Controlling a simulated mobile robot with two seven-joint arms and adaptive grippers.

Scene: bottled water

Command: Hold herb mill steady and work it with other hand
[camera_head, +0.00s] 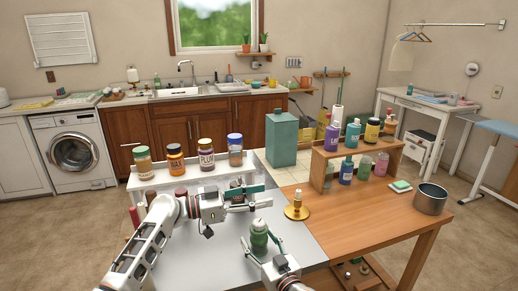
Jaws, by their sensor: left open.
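The herb mill (259,236), a small green jar-like thing with a paler top, stands upright on the grey part of the table at the bottom centre. My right gripper (260,245) comes from below with its fingers on both sides of the mill and looks closed on it. The fingers and wrist hide the mill's lower part. My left gripper (266,195) is open and empty, above and behind the mill in the picture, its fingers pointing right. It does not touch the mill.
A brass candle holder (297,209) stands close to the right of the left gripper. A white rack (150,183) with several jars is behind on the left. A teal canister (282,139), a wooden shelf (326,169) of bottles and a metal pot (430,200) stand farther right.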

